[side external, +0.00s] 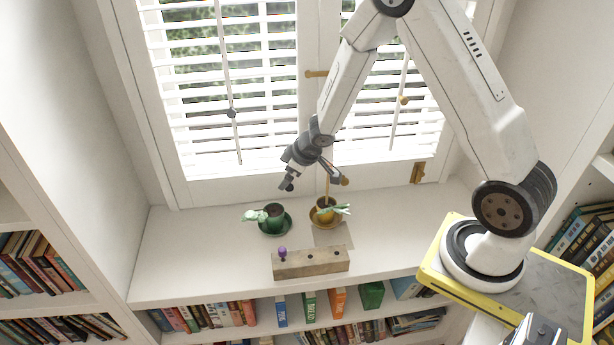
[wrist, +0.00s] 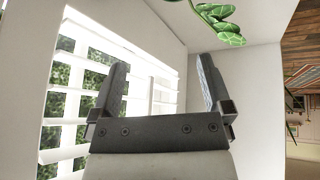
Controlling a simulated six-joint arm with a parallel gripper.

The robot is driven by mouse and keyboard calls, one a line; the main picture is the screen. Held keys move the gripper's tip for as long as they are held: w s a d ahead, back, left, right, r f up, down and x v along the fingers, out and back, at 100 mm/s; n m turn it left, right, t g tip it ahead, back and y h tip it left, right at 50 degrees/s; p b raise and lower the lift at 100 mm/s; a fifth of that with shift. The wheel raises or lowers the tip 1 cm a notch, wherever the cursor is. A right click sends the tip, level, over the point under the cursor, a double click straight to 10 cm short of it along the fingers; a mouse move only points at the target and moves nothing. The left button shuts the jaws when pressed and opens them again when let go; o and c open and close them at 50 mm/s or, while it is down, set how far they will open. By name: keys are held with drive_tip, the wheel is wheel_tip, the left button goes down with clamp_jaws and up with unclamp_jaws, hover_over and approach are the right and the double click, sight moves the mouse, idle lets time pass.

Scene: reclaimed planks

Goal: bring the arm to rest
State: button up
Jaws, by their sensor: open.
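My gripper (side external: 318,182) is up in the air in front of the shuttered window, above the white shelf top. Its fingers are spread apart with nothing between them. In the wrist view my gripper (wrist: 163,92) also shows open and empty, with the window shutters (wrist: 75,85) and the white wall behind it. My gripper is apart from the pots and the wooden block below it.
A green pot (side external: 273,212) on a green saucer and a yellow pot (side external: 325,208) on a yellow saucer stand on the shelf top (side external: 190,245). A wooden block (side external: 311,263) with a purple knob (side external: 282,254) lies in front. Leaves (wrist: 222,22) hang near the wrist view's top.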

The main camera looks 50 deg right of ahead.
drive_tip(key=s+a+r+m+g, duration=0.1)
drive_tip(key=s+a+r+m, duration=0.1)
drive_tip(key=s+r, duration=0.3)
drive_tip(key=s+a+r+m+g, duration=0.2)
drive_tip(key=s+a+r, duration=0.3)
drive_tip(key=s, duration=0.7)
drive_tip(key=shift+s+r+h, duration=0.25)
drive_tip(key=shift+r+h, duration=0.05)
drive_tip(key=shift+r, duration=0.15)
drive_tip(key=shift+s+a, duration=0.15)
drive_tip(key=shift+s, duration=0.1)
drive_tip(key=shift+c, duration=0.2)
drive_tip(key=shift+w, duration=0.1)
